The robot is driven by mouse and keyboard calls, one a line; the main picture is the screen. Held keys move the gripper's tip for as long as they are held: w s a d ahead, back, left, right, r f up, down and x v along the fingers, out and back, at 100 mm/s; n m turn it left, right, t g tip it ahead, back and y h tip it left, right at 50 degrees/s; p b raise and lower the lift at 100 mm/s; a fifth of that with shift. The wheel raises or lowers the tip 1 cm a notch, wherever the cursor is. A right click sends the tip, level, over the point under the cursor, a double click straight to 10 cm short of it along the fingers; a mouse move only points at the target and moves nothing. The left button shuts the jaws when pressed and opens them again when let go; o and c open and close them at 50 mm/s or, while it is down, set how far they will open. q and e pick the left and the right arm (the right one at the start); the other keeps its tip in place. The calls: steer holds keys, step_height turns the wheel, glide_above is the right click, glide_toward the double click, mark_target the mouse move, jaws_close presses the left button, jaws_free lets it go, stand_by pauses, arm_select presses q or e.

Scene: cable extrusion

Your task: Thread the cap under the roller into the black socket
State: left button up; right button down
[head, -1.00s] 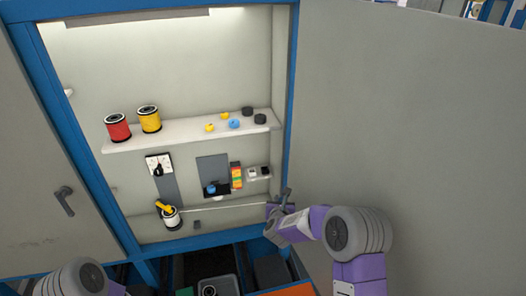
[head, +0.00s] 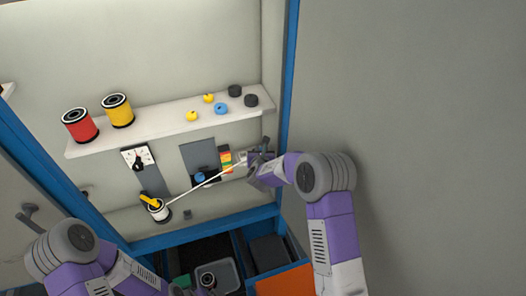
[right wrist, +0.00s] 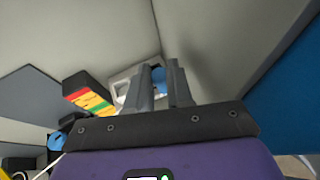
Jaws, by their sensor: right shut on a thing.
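My right gripper (head: 262,156) is shut at the right end of a white cable (head: 220,176). The cap at that end is largely hidden by the fingers. In the right wrist view the fingers (right wrist: 162,88) have a blue patch between them; I cannot tell if it is the cap. The cable slopes down left to a white spool with a yellow top (head: 158,210). It passes just below the blue roller (head: 200,176) in the picture; contact is unclear. A pale box (right wrist: 128,76) lies just beyond the fingers. I cannot make out the black socket.
A shelf (head: 150,138) above holds red (head: 80,125) and yellow (head: 117,110) spools and several small round pieces. A red, yellow and green block (head: 226,158) stands between roller and gripper. The cabinet's blue frame (head: 286,100) is close on the right. Bins are below.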

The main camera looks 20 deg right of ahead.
steer(key=w+p, duration=0.2)
steer(key=w, duration=0.3)
steer(key=shift+w+a+f+p, duration=0.1)
steer(key=shift+w+p, duration=0.1)
steer(key=shift+p, duration=0.2)
step_height(320, 180, down, 3)
steer(key=b, duration=0.4)
steer(key=shift+f+b, duration=0.3)
steer(key=shift+b, duration=0.4)
steer(key=shift+f+b, duration=0.25)
steer(key=shift+b, duration=0.7)
steer(key=c, duration=0.9)
jaws_free()
steer(key=shift+s, duration=0.15)
steer(key=shift+b+v, duration=0.65)
steer(key=shift+v, duration=3.05)
